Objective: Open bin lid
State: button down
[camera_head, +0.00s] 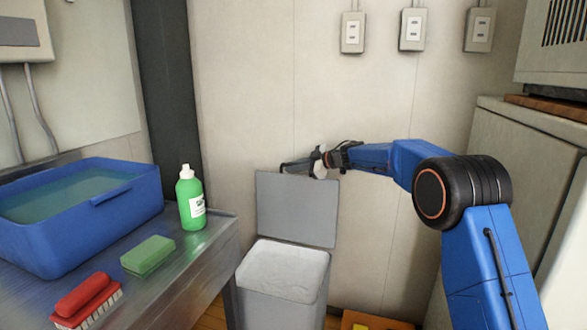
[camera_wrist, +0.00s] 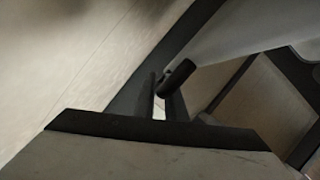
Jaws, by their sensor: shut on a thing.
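The grey bin (camera_head: 280,298) stands on the floor against the wall, with a pale interior showing from above. Its flat grey lid (camera_head: 297,210) stands nearly upright at the back of the bin, hinged side down, so the bin mouth is uncovered. My gripper (camera_head: 290,167) is at the top edge of the lid, reached from the right, and is shut on it. The exact contact is small and partly hidden in the head view.
Left of the bin is a metal counter (camera_head: 190,270) with a blue water basin (camera_head: 120,205), green bottle (camera_head: 190,205), green sponge (camera_head: 148,256) and red brush (camera_head: 85,298). A grey cabinet (camera_head: 510,160) stands at right. The wall is close behind the lid.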

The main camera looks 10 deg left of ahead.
jog(key=c, duration=1.8)
grip_release()
jog(key=shift+a, duration=0.1)
jog(key=shift+s+d+r, duration=0.1)
jog(key=shift+s+d, duration=0.05)
jog(key=shift+d, duration=0.4)
jog(key=v, duration=1.6)
jog(key=shift+r, duration=0.2)
jog(key=shift+o, duration=0.3)
jog(key=shift+d, duration=0.15)
